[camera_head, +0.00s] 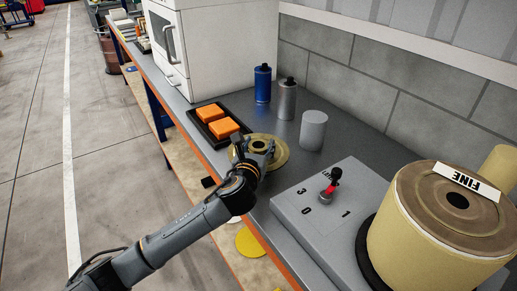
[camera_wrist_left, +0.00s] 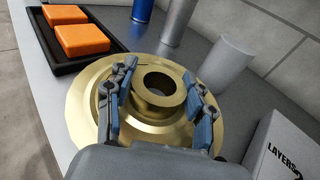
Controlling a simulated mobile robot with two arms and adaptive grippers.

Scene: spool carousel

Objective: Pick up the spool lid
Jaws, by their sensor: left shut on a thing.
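The spool lid is a flat brass-coloured disc (camera_head: 281,156) with a raised round hub and a dark centre hole. It is on the grey bench, between the black tray and the control box; I cannot tell whether it is lifted at all. It also fills the middle of the left wrist view (camera_wrist_left: 85,100). My left gripper (camera_head: 257,149) reaches over the lid from the front. Its two fingers (camera_wrist_left: 160,76) are shut on the hub, one on each side. My right gripper is not in view.
A black tray (camera_head: 203,108) with two orange blocks is behind the lid. Blue (camera_head: 262,84) and silver (camera_head: 287,99) bottles and a grey cylinder (camera_head: 313,130) stand near the wall. A control box (camera_head: 334,221) and large spool marked FINE (camera_head: 425,240) are at right.

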